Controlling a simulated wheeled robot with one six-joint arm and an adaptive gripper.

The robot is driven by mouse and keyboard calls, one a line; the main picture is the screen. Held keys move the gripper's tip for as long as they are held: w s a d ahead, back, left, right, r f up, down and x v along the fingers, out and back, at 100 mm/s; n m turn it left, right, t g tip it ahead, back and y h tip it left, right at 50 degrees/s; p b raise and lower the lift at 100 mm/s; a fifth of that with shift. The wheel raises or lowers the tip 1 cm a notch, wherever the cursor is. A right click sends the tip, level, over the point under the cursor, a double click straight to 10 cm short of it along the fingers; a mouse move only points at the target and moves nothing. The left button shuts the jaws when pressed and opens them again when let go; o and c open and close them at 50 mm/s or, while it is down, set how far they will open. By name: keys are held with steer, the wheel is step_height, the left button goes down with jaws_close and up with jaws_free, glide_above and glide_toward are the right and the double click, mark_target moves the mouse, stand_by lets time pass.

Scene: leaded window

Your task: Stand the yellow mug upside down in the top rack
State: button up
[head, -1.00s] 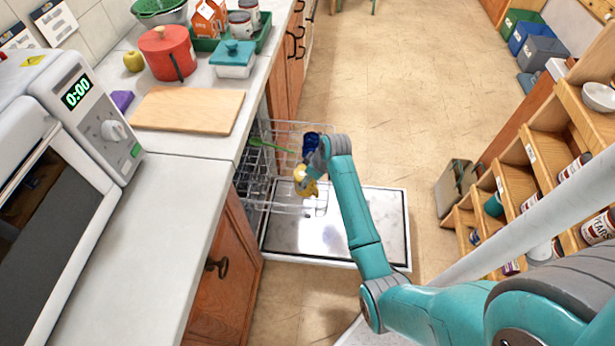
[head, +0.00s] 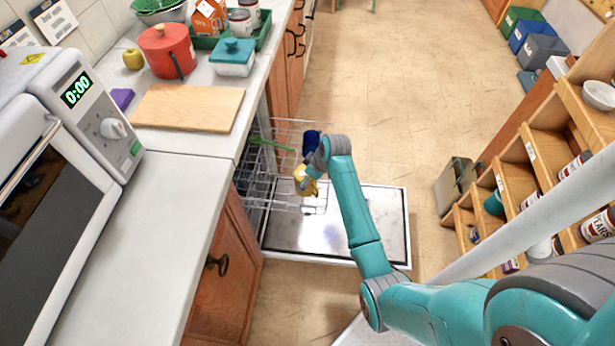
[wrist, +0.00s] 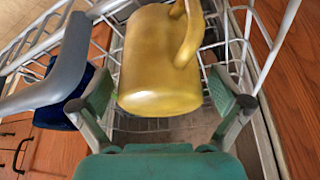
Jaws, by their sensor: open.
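The yellow mug (head: 306,182) is in the pulled-out top rack (head: 285,208) of the dishwasher. In the wrist view the yellow mug (wrist: 160,60) has its closed base toward my gripper, with the handle at the upper right, so it looks upside down. My gripper (wrist: 163,103) is open, with one finger pad on each side of the mug; a gap shows at both pads. The mug's rim and its contact with the wires are hidden. In the head view my gripper (head: 311,171) covers part of the mug.
The open dishwasher door (head: 350,225) lies below. The counter edge and wooden cabinet (head: 225,265) are to the left.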

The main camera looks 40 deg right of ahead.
steer(key=v, duration=1.2)
steer(key=s+a+f+m+t+h, duration=0.1)
steer(key=s+a+f, duration=0.2)
steer(key=a+f, duration=0.15)
steer(key=s+a+f+m+t, duration=0.1)
steer(key=s+a+f, duration=0.25)
steer(key=a, duration=0.25)
steer(key=s+a+t+h, duration=0.1)
steer(key=s+a+t, duration=0.2)
steer(key=s+a, duration=0.5)
steer(key=s+a+r+t, duration=0.2)
steer(key=s+a+r, duration=0.1)
steer(key=s+r, duration=0.7)
steer(key=s+a+r+m+t, duration=0.1)
steer(key=s+a+r+t, duration=0.2)
steer(key=s+r, duration=0.6)
steer(key=shift+s+a+r+t+y, duration=0.3)
steer(key=shift+s+r+y, duration=0.1)
steer(key=shift+s, duration=0.35)
